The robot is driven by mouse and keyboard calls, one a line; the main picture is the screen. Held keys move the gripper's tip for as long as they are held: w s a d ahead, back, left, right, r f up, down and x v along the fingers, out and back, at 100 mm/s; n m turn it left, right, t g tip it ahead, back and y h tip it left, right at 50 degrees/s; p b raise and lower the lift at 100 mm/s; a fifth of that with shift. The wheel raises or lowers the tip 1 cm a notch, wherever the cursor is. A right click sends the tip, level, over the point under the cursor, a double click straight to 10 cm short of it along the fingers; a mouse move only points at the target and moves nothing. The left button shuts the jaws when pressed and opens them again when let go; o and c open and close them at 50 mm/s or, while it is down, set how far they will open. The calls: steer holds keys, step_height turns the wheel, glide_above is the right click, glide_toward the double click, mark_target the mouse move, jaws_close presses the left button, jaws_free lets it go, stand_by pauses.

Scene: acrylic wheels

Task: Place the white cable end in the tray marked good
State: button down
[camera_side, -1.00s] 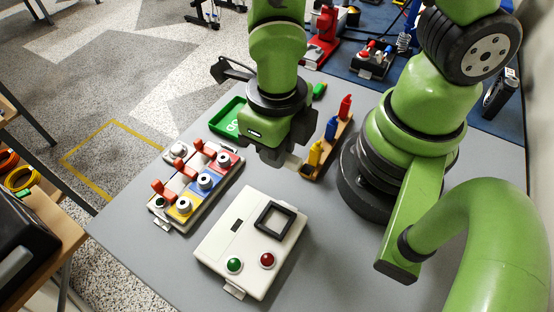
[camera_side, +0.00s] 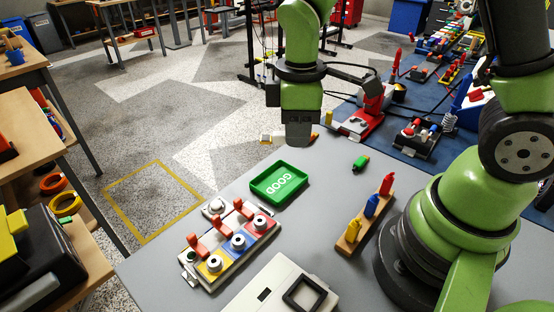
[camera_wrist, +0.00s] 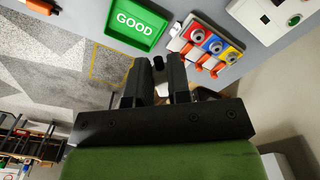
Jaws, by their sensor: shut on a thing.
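My gripper (camera_side: 301,142) hangs pointing down beyond the green tray in the side view, raised above table height. The green tray marked GOOD (camera_side: 254,186) lies empty on the table, and shows at the top of the wrist view (camera_wrist: 110,27).
A switch panel with red levers (camera_side: 229,243) stands just in front of the tray. A white box (camera_side: 262,294) is at the front. A wooden rack with coloured pegs (camera_side: 349,243) and a small green piece (camera_side: 360,162) are right of the tray.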

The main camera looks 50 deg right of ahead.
steer(key=w+d+r+m, duration=0.2)
steer(key=d+m, duration=0.1)
steer(key=m, duration=2.3)
glide_toward(270, 191)
step_height(270, 191, down, 7)
steer(key=shift+f, duration=0.1)
steer(key=shift+f, duration=0.15)
steer(key=c, duration=1.1)
jaws_free()
